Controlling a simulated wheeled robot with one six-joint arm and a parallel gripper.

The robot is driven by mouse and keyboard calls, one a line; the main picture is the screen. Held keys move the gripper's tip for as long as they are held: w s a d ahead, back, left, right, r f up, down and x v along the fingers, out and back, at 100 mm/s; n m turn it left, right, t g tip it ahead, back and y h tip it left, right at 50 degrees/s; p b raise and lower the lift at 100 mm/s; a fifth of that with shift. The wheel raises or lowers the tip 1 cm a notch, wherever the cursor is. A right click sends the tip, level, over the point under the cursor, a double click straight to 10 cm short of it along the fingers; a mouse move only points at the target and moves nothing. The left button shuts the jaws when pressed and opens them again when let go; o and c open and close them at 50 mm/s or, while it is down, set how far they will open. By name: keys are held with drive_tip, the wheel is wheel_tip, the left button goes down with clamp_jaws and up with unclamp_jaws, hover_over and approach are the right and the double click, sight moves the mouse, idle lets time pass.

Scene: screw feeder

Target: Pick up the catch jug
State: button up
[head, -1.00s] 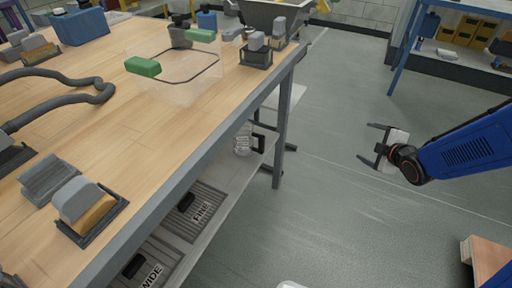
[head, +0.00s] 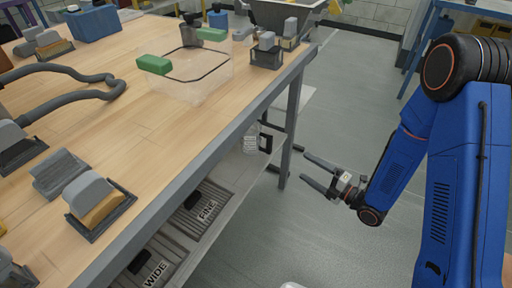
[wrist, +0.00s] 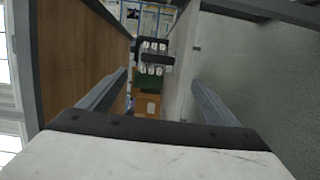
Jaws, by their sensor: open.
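The catch jug (head: 251,143) is a clear jug with pale markings and a black handle on its right side. It stands on the shelf under the workbench, near the shelf's far end, partly hidden by the bench edge above it. My gripper (head: 304,170) is open and empty, out over the floor to the right of the jug and apart from it, with its fingers pointing left toward the bench. In the wrist view the two fingers (wrist: 158,92) are spread wide. A dark shape with white marks shows between and beyond them; I cannot tell whether it is the jug.
The workbench (head: 150,115) has a grey front edge and a leg (head: 293,125) close to my gripper's fingertips. Trays marked FINE (head: 197,212) and WIDE (head: 155,270) sit on the lower shelf (head: 232,178). A clear bin with green grips (head: 195,85) stands on top. The floor at right is open.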

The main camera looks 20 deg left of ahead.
drive_tip(key=a, duration=0.1)
approach(256, 141)
drive_tip(key=w+a+f, duration=0.2)
drive_tip(key=w+a, duration=0.1)
drive_tip(key=w, duration=0.1)
drive_tip(key=shift+w+d+r, duration=0.1)
drive_tip(key=shift+w, duration=0.1)
idle(0.4)
drive_tip(key=shift+c, duration=0.7)
drive_tip(key=c, duration=1)
